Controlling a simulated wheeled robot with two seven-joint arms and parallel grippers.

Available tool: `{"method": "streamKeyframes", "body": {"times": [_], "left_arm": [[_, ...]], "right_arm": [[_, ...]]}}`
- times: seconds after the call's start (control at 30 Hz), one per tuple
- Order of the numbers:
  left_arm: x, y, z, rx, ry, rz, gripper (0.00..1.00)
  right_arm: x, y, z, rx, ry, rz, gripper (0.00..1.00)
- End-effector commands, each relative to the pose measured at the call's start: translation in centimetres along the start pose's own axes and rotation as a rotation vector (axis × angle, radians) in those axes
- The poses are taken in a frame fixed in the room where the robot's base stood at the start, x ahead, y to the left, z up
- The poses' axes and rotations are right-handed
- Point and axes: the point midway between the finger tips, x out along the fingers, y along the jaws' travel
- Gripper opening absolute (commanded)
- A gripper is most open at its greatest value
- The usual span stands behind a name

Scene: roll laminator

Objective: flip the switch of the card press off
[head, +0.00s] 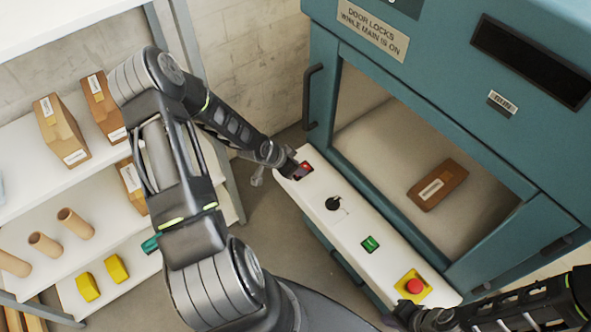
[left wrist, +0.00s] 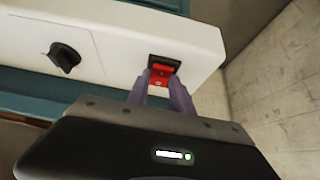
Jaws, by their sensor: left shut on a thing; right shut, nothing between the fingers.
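The card press is the large teal machine (head: 322,75) with a white control ledge (head: 318,191) along its front. A red rocker switch (head: 306,167) in a dark frame sits at the ledge's far left end. It also shows in the left wrist view (left wrist: 162,74). My left gripper (head: 294,171) is at this switch, its two fingers (left wrist: 161,84) closed on the red rocker and partly covering it. Whether the rocker is tipped on or off I cannot tell. My right gripper (head: 402,313) is shut and empty near the ledge's lower right end.
The ledge also carries a black knob (head: 332,204), a green button (head: 370,244) and a red stop button (head: 414,286) on yellow. A white shelf (head: 85,180) with boxes and tubes stands left.

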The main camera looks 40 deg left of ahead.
Motion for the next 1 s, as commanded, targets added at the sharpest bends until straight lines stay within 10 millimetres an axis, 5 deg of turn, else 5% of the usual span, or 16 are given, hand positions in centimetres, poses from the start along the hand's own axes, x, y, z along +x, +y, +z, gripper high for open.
{"method": "streamKeyframes", "body": {"times": [0.53, 0.57, 0.8, 1.0], "left_arm": [[0.04, 0.09, -0.17, -0.004, -0.12, 0.002, 0.0], [0.04, 0.09, -0.18, -0.004, -0.12, 0.002, 0.29], [0.02, 0.05, -0.3, -0.003, -0.117, 0.001, 0.48], [0.02, 0.02, -0.35, -0.002, -0.116, 0.0, 0.49]], "right_arm": [[1.26, 0.32, -0.19, -0.003, 0.004, -0.005, 0.0], [1.26, 0.32, -0.19, -0.003, 0.004, -0.005, 0.0], [1.26, 0.32, -0.18, -0.003, 0.004, -0.005, 0.0], [1.26, 0.33, -0.18, -0.003, 0.004, -0.005, 0.0]]}}
